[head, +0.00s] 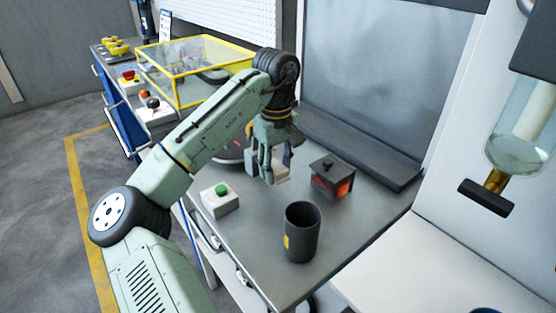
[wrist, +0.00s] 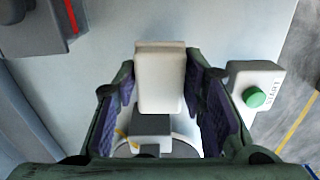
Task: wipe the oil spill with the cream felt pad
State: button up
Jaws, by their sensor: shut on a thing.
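My gripper (head: 268,165) is shut on a pale cream block, which I take to be the felt pad (head: 280,171). The pad also shows in the wrist view (wrist: 160,80), between the two purple-lined fingers of my gripper (wrist: 165,100). The gripper points down over the grey worktop (head: 262,232). I cannot tell whether the pad touches the worktop. No oil spill can be made out in either view.
A white box with a green button (head: 221,196) stands left of the gripper. A dark box with a red glow (head: 332,178) stands to the right. A dark cup (head: 301,232) stands in front. A round thing (head: 230,152) is partly hidden behind my arm.

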jog(key=shift+r, duration=1.05)
